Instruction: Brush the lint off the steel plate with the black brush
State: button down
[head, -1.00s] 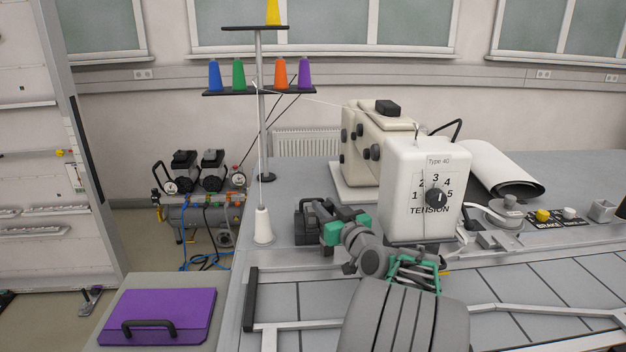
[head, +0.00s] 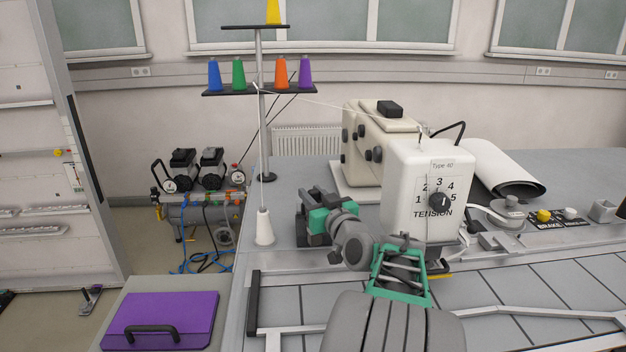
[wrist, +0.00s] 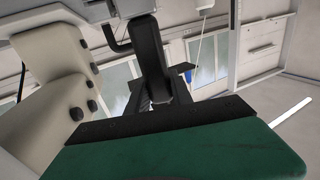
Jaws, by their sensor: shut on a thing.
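My gripper (head: 310,222), with green and dark parts, is in the head view left of the sewing machine head (head: 425,195), above the grey table. Its fingers are largely hidden there by my own wrist. In the wrist view my gripper (wrist: 152,88) shows dark fingers beyond the green hand body, shut around a black upright piece (wrist: 146,48), which looks like part of the black brush. Its bristles cannot be made out. The steel plate and the lint cannot be made out; my arm and the machine head cover the area below the needle.
A white thread cone (head: 264,228) stands left of my gripper by the thread stand (head: 262,130). The cream machine body (head: 365,150) is behind, with a white roll (head: 500,168) to its right. A purple case (head: 160,318) lies at lower left.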

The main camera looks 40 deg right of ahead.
aim_at(312, 189)
jog(key=shift+r+p, duration=0.45)
jog(key=shift+r, duration=1.3)
jog(key=shift+a+f, duration=0.1)
